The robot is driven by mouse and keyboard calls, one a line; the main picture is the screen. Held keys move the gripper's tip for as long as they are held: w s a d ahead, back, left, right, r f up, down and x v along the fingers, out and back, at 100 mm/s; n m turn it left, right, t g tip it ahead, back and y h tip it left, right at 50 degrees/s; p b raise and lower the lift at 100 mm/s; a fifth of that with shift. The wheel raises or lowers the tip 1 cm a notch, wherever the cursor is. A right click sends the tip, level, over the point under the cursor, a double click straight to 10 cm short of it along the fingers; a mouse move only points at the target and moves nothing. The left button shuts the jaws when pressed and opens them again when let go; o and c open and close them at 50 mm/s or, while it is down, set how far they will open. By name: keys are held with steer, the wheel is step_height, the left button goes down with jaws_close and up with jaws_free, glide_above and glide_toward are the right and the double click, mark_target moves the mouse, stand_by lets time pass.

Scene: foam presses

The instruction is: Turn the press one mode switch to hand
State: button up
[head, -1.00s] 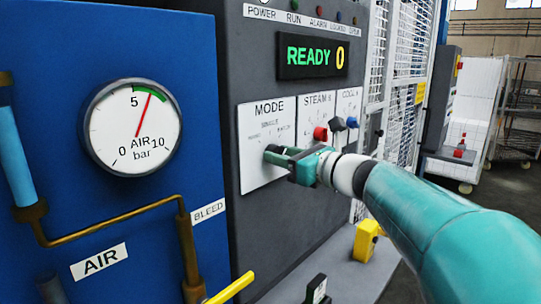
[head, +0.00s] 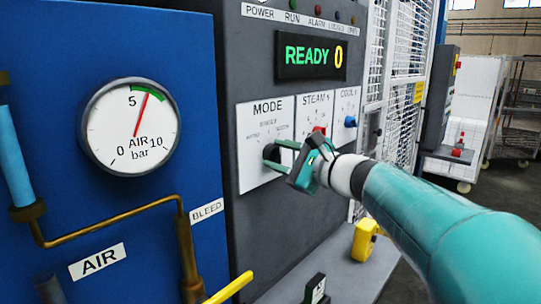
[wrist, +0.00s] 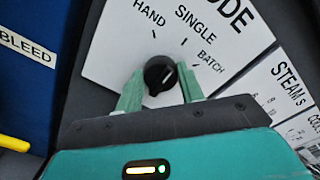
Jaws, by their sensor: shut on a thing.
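The mode switch is a round black knob (wrist: 158,72) on the white MODE plate (wrist: 105,65), which also shows in the head view (head: 252,176). HAND, SINGLE and BATCH are printed around it, with HAND at the upper left in the wrist view. A pale line on the knob is partly seen; I cannot tell which label it points to. My gripper (wrist: 160,88) is shut on the knob, one green finger on each side. In the head view my gripper (head: 279,155) is rolled and reaches the plate from the right.
The STEAM plate (head: 312,112) with a red knob and the COOL plate (head: 346,104) with a blue knob (head: 350,121) are close to the right. A yellow handle (head: 230,288) and brass pipe (head: 110,222) stand lower left. A yellow box (head: 365,241) sits on the ledge.

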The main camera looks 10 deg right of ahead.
steer(key=n, duration=0.4)
steer(key=shift+f+n, duration=0.1)
steer(key=shift+n, duration=2.1)
steer(key=o, duration=1)
steer(key=shift+s, duration=0.1)
steer(key=v, duration=1.3)
steer(key=shift+s+d, duration=0.25)
steer(key=shift+f, duration=0.1)
